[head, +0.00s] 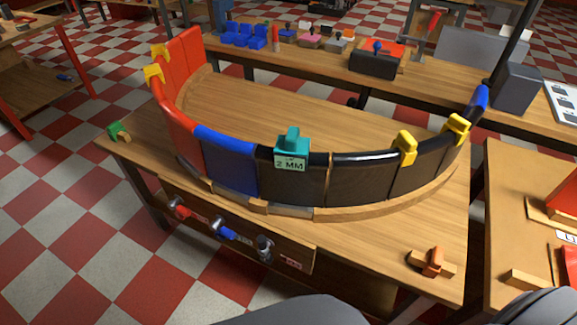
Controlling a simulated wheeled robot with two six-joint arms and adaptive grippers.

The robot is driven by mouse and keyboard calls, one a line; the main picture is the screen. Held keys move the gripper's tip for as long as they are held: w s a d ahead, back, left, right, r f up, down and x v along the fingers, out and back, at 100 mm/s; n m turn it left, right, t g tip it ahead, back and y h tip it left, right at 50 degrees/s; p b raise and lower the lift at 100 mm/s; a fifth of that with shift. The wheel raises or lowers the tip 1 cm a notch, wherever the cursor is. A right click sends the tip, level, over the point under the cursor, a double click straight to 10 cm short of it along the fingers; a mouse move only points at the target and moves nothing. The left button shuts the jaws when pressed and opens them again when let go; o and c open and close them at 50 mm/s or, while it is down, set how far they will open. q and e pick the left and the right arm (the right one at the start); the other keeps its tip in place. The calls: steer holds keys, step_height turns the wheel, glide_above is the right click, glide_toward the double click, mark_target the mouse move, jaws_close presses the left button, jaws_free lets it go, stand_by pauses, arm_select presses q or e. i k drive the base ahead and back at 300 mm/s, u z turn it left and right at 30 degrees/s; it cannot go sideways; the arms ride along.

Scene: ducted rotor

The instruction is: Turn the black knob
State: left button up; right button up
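The black knob (265,246) sits on the wooden front panel (298,253) of the bench, at the right end of a row of three. A blue knob (226,232) is in the middle and a red knob (180,208) is at the left. A small label with red marks (291,262) is beside the black knob. Neither of my grippers shows in the head view, and nothing touches the knob.
Above the panel stands a curved wall of red, blue and black segments (229,163), with yellow clamps and a teal "2 MM" block (292,148). An orange piece (433,262) lies at the front right. The floor left of the panel is clear.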

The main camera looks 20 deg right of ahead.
mark_target(268, 258)
steer(key=u, duration=2.45)
steer(key=i, duration=1.9)
steer(key=z, duration=3.3)
